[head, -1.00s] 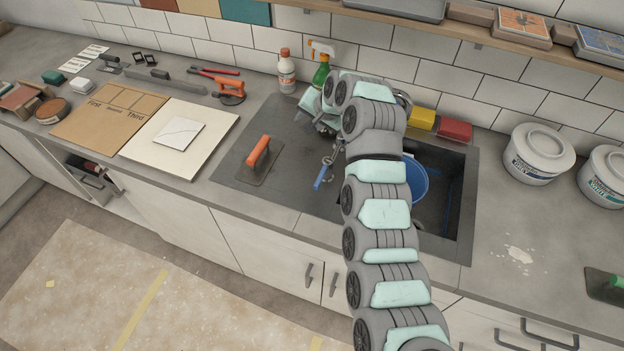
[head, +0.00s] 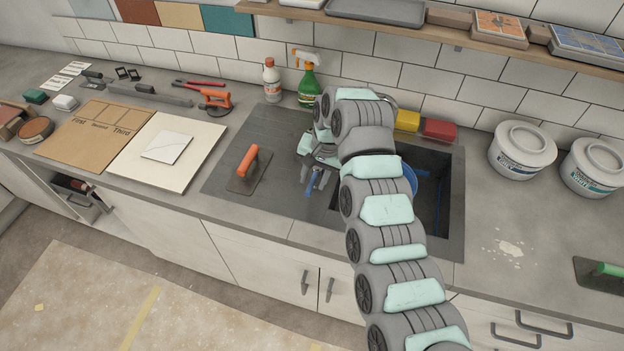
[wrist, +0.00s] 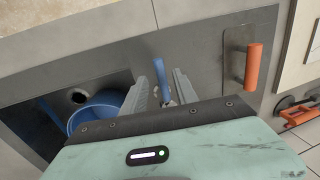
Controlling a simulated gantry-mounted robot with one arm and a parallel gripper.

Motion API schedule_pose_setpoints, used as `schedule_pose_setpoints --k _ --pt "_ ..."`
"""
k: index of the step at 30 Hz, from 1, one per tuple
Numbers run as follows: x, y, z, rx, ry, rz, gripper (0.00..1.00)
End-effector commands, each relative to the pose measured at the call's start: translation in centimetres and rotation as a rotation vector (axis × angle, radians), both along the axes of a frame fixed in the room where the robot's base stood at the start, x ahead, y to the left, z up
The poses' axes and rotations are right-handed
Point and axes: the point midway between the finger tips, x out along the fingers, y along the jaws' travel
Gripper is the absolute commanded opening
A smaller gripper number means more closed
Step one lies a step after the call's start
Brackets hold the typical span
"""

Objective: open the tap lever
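A blue handle (head: 311,187) on a metal piece stands at the left side of the sink; I take it as the tap lever, but its joint to the tap is hidden. In the wrist view the blue handle (wrist: 161,77) lies between the two finger tips. My gripper (head: 314,177) points down at it with its fingers apart; it shows in the wrist view (wrist: 165,80) with a finger on each side of the handle. I cannot tell whether either finger touches it. My arm hides most of the tap; a grey curved part (head: 388,99) shows behind it.
The sink (head: 448,205) holds a blue bucket (wrist: 98,112), partly hidden by my arm. An orange-handled trowel (head: 248,162) lies left of the gripper. A green spray bottle (head: 308,85) and a white bottle (head: 272,82) stand behind. Yellow (head: 407,120) and red (head: 439,130) sponges lie behind the sink.

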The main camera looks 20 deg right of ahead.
Motion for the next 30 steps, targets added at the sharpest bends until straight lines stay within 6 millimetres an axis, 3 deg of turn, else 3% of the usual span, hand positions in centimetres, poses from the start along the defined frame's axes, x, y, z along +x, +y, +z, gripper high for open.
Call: schedule_pose_setpoints --k 6,16,30 --pt "0.3 0.3 -1.7 0.000 0.000 0.000 0.35" --pt "0.4 0.4 -2.1 0.000 -0.003 0.001 0.35" --pt "0.3 0.4 -2.1 0.000 -0.002 0.001 0.00"
